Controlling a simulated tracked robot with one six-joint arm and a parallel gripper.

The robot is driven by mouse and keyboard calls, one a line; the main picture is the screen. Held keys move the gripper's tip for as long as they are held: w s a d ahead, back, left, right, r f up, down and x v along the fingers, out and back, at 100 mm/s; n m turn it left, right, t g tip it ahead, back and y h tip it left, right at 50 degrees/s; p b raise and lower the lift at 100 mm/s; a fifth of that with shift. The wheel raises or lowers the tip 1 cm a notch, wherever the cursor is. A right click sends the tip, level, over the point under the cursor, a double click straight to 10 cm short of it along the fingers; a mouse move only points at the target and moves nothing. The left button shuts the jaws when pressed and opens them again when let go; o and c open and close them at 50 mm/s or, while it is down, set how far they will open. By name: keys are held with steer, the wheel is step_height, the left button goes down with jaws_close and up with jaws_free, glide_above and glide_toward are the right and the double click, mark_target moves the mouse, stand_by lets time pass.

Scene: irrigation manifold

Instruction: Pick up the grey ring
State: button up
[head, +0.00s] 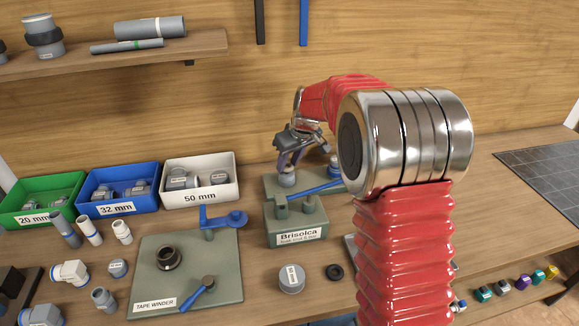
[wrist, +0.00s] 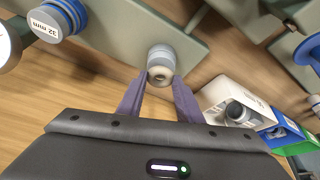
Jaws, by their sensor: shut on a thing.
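The grey ring (wrist: 161,56) is a short grey piece with a pale round end, seen between the tips of my gripper's purple fingers (wrist: 159,84) in the wrist view. My gripper is shut on it. In the head view my gripper (head: 288,168) points down at the green fixture behind the Brisolca block, with the ring (head: 287,180) low between the fingertips. I cannot tell whether the ring touches the fixture or is lifted clear.
The Brisolca block (head: 296,222) and a blue-handled lever (head: 318,189) stand close to my gripper. Green, blue and white bins (head: 201,194) of fittings are at left. The tape winder (head: 186,275) and loose fittings lie in front. A dark panel (head: 545,180) lies at right.

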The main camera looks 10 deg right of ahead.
mark_target(289, 167)
step_height(289, 167, up, 8)
steer(key=shift+r, duration=0.25)
steer(key=shift+s, duration=0.1)
stand_by(0.6)
